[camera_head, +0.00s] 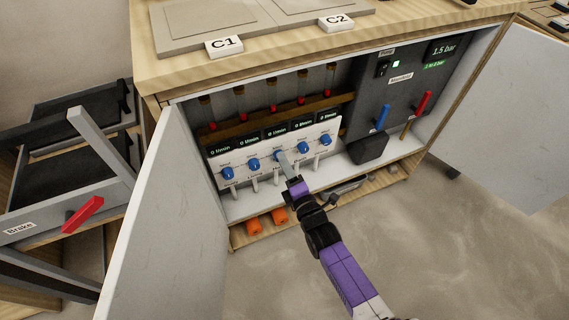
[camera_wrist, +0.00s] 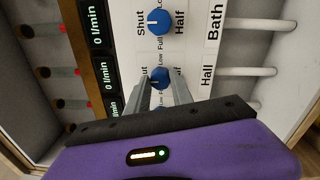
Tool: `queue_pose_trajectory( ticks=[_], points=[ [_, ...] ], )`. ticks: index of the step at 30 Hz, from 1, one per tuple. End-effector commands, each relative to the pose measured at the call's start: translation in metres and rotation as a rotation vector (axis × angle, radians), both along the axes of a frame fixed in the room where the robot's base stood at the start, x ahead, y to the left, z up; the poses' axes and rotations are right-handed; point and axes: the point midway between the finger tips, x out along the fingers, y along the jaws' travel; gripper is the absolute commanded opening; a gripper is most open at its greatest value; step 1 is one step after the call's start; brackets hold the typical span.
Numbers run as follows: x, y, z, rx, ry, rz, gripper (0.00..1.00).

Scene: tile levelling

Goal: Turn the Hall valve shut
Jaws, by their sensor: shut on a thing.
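The Hall valve is a blue round knob (camera_wrist: 160,75) beside the "Hall" label on a white panel; in the head view it is the middle knob (camera_head: 278,154) of a row. My gripper (camera_wrist: 160,88) reaches into the cabinet with its two fingers on either side of this knob, shut on it. In the head view my gripper (camera_head: 281,158) covers part of the knob. The knob's white mark seems to be on its left, but the fingers partly hide it. The display above it (camera_head: 276,132) reads 0 l/min.
The Bath knob (camera_wrist: 158,21) is close by, its mark toward "Shut". Open cabinet doors stand left (camera_head: 150,225) and right (camera_head: 505,110). Red (camera_head: 424,103) and blue (camera_head: 382,117) levers sit right of the panel. A dark box (camera_head: 370,148) stands below them.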

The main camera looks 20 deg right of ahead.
Motion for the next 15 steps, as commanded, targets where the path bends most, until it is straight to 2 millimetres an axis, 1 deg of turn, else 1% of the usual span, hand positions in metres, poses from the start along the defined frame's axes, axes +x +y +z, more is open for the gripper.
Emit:
queue_pose_trajectory(
  ticks=[1,7,8,9,11,15],
  points=[
    [-0.0012,-0.0001,-0.0027,-0.001,0.005,0.0,0.0],
    [-0.0012,-0.0001,-0.0027,0.0,0.005,0.0,0.0],
    [-0.0012,-0.0001,-0.0027,0.0,0.005,0.0,0.31],
    [-0.0011,-0.0001,-0.0026,0.0,0.005,0.0,0.39],
    [-0.0009,-0.0001,-0.0022,0.0,0.004,0.0,0.49],
    [-0.0006,-0.0001,-0.0012,0.001,0.003,-0.001,0.49]
  ],
)
